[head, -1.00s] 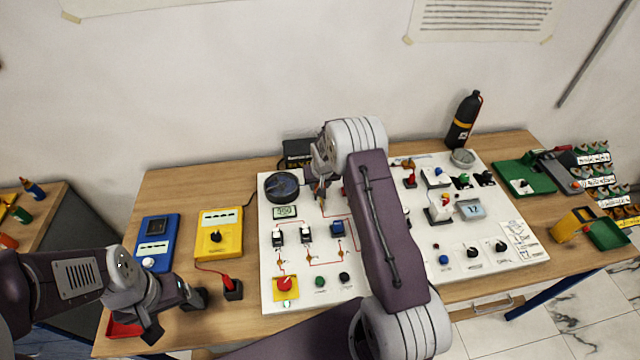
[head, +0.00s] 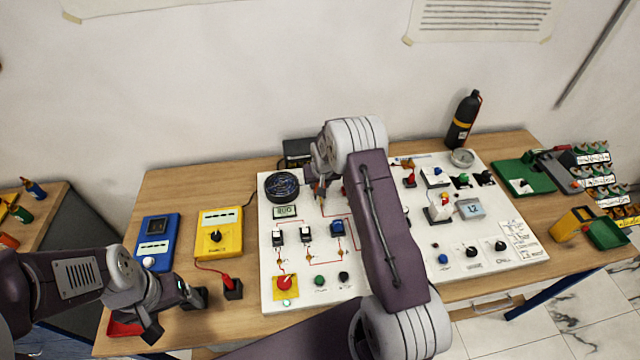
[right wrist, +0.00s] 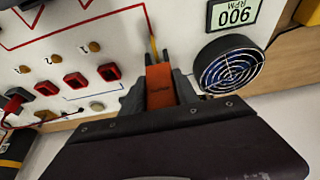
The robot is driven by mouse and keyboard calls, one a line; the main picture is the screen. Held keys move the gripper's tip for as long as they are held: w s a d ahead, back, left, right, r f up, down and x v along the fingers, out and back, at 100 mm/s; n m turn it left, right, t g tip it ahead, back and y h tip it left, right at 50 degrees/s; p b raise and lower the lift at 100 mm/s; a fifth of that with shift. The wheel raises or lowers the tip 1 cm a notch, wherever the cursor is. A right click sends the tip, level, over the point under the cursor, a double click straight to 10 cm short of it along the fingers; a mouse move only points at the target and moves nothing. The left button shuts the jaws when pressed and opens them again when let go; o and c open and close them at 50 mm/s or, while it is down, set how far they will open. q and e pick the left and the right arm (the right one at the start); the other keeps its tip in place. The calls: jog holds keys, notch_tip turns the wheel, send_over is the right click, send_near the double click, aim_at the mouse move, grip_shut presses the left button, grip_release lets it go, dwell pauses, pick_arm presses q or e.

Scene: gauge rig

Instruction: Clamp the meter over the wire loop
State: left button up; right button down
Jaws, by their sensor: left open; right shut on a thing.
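The orange clamp meter (right wrist: 160,85) is in my right gripper (right wrist: 158,92), which is shut on it. In the right wrist view the meter points at a thin yellow-orange piece (right wrist: 152,45), probably part of the wire loop, on the white panel (right wrist: 120,20). I cannot tell whether the meter's jaws are around that piece or only beside it. In the head view the right gripper (head: 320,188) is small and partly hidden by my own arm. My left gripper (head: 196,300) is open and empty, low over the table's left front.
The round fan (head: 282,186) and its display (head: 286,212) are left of the right gripper. Switches and a red knob (head: 285,283) stand on the panel. A yellow meter box (head: 219,232) and a blue one (head: 157,242) lie left. A black bottle (head: 463,122) stands at the back right.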

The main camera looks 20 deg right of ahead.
jog(key=shift+r, duration=0.15)
dwell(0.5)
notch_tip(320, 180, up, 7)
jog(key=p, duration=0.4)
jog(key=shift+p, duration=0.4)
jog(key=shift+f, duration=0.2)
